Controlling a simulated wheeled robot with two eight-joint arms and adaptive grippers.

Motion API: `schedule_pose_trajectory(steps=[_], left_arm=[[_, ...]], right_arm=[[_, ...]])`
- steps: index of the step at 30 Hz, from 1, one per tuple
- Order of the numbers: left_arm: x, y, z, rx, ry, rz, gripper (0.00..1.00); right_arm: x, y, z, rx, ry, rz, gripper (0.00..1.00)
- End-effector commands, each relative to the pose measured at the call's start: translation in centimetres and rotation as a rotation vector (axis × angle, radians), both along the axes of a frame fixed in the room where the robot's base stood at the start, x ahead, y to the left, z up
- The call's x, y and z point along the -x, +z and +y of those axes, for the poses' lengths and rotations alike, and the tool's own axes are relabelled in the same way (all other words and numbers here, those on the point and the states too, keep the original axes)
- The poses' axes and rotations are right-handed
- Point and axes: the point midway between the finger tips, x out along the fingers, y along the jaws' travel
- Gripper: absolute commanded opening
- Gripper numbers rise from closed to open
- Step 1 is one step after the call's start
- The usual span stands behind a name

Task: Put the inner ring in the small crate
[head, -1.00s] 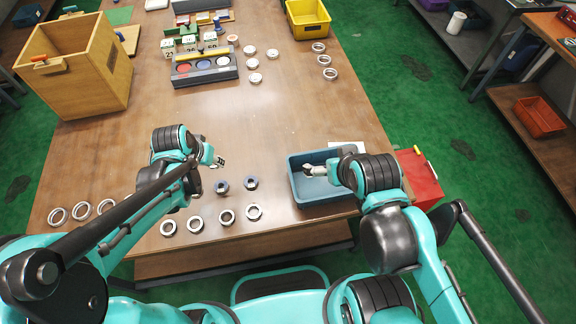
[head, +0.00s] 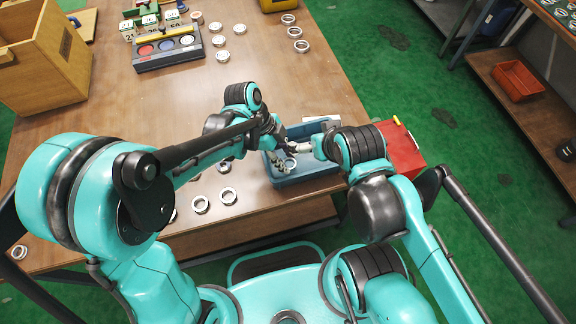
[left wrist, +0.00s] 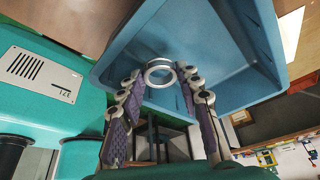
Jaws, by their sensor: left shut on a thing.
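The small crate (head: 318,174) is a blue open bin at the table's front right edge. It also fills the top of the left wrist view (left wrist: 205,40). My left gripper (head: 285,163) is over the left part of the crate, shut on a silver inner ring (left wrist: 160,72). The ring sits between the two fingertips in the left wrist view, with the crate's inside behind it. The head view shows the ring only small (head: 290,163). My right gripper (head: 300,147) is over the crate, close beside the left one. Its fingers are too small and covered to read.
Several loose rings (head: 200,204) lie on the table left of the crate, partly behind my left arm. A red box (head: 403,152) stands right of the crate. A dark tray with coloured discs (head: 165,50) and a wooden box (head: 45,60) stand farther back. The table's middle is clear.

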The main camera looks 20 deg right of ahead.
Motion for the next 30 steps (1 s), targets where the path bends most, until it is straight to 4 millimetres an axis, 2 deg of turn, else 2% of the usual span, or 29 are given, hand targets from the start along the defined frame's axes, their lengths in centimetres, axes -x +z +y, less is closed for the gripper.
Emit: schedule_pose_trajectory(steps=[11, 22, 23, 30], left_arm=[[0.0, -4.4, 0.0, 0.0, 0.002, 0.0, 0.05], [0.0, -4.7, 0.0, 0.0, 0.003, 0.0, 0.05], [0.0, -4.6, 0.0, 0.0, 0.003, 0.0, 0.42], [0.0, -4.6, 0.0, -0.001, 0.003, 0.0, 0.43]], right_arm=[[0.0, -2.0, 0.0, 0.0, 0.0, 0.0, 1.0], [0.0, -2.2, 0.0, 0.0, 0.0, 0.0, 1.0], [0.0, -2.1, 0.0, 0.0, 0.0, 0.0, 1.0], [0.0, -2.0, 0.0, 0.0, 0.0, 0.0, 1.0]])
